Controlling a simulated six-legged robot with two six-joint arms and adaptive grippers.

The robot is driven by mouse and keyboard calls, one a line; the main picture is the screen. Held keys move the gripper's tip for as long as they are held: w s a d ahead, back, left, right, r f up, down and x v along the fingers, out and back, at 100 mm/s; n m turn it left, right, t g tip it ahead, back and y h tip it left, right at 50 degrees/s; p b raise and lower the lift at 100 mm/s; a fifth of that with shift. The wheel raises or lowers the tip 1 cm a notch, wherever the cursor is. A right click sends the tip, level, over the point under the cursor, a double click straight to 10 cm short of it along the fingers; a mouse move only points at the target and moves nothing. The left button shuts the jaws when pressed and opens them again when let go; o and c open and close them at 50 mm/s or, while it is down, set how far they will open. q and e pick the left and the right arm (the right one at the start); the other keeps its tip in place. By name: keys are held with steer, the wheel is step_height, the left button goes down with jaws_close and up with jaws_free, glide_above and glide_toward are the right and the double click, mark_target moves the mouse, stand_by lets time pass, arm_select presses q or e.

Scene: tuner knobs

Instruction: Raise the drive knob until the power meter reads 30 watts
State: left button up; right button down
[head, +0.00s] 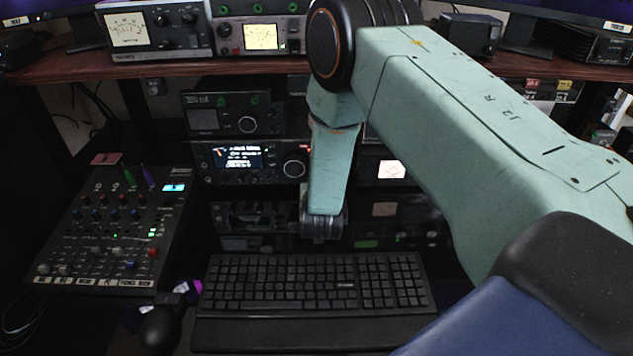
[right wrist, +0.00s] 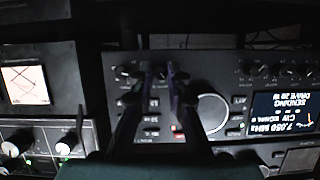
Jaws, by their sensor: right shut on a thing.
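In the right wrist view, which is upside down, my right gripper (right wrist: 161,76) is shut on a small knob on the front panel of the black radio (right wrist: 235,75). The fingers hide most of this knob, and its label cannot be read. The radio's display (right wrist: 284,112) shows 7.050 MHz and a drive line that looks like 20 W. The radio also shows in the head view (head: 217,177), where my right arm covers its right part and the gripper. The cross-needle power meter (right wrist: 24,84) is lit beside the radio; it also shows in the head view (head: 391,169). Its scale is too small to read.
Other small knobs (right wrist: 122,72) and a large tuning dial (right wrist: 211,112) lie close to the fingers. A keyboard (head: 315,283) lies in front of the radios, with a mixer (head: 115,225) to the left. A wooden shelf (head: 60,66) with meters stands above.

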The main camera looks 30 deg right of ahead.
steer(key=shift+s+f, duration=0.1)
stand_by(0.3)
steer(key=c, duration=1.3)
jaws_free()
